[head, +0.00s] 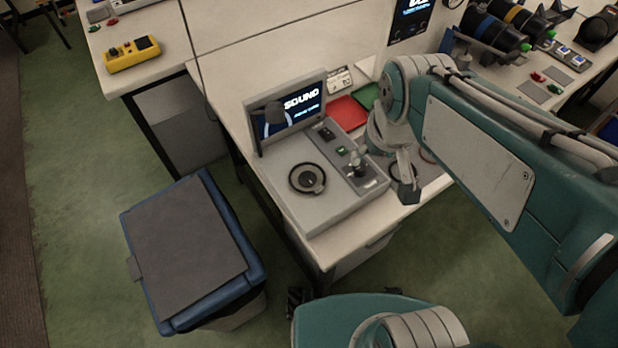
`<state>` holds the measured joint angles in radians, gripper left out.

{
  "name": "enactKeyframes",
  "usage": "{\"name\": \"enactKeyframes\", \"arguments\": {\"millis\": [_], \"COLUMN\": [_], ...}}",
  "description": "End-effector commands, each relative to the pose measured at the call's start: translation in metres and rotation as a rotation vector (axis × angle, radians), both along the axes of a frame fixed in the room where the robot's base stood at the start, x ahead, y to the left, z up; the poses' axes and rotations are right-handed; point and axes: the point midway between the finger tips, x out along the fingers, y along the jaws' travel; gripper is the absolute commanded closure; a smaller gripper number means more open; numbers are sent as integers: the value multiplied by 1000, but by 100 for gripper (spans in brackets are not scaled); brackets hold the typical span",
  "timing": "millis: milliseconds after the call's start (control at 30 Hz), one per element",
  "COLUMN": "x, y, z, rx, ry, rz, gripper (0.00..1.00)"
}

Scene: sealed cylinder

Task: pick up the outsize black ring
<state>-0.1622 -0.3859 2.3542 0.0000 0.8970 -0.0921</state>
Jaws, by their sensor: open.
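A large black ring (307,179) lies flat on the left part of the top of a grey console (325,215). A grey round centre with a small dark knob shows inside it. I cannot tell whether the ring is loose or part of the console. My gripper (405,184) hangs over the table to the right of the console, apart from that ring. It is open, and I see nothing held in it. Parts of what look like other ring shapes (428,156) show beside and behind my gripper, partly hidden by it and too small to judge.
The console's raised screen (289,112) stands behind the black ring. A joystick (357,160) stands to its right. Red (348,112) and green (368,95) mats lie behind. A blue bin with a grey lid (188,245) stands on the floor at left.

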Motion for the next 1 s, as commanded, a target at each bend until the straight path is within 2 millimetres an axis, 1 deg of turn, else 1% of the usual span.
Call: {"name": "enactKeyframes", "arguments": {"millis": [33,200,300,433,533,667,900,1000], "x": [9,32,43,50,53,53,52,53], "y": [10,42,61,78,85,86,86,86], "z": [-10,-41,-61,-82,-89,-101,-138,-146], "rx": [-10,-43,-62,-81,-87,-90,-90,-89], "ry": [38,138,193,243,261,267,268,266], "rz": [41,165,234,298,322,328,327,327], "gripper": [26,26,26,26,26,26,26,26]}}
